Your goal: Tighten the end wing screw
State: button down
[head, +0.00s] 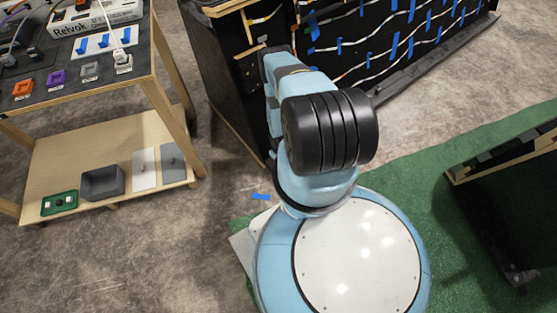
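I cannot make out any wing screw in the head view. A black panel (345,60) stands at the top, in a wooden frame, with pale wavy strips held by pieces of blue tape. My blue arm rises from my round base and reaches toward the left end of this panel. The arm covers part of the panel. My gripper does not show; the arm links may hide it.
A dark stand (500,200) is at the right on green carpet (420,185).

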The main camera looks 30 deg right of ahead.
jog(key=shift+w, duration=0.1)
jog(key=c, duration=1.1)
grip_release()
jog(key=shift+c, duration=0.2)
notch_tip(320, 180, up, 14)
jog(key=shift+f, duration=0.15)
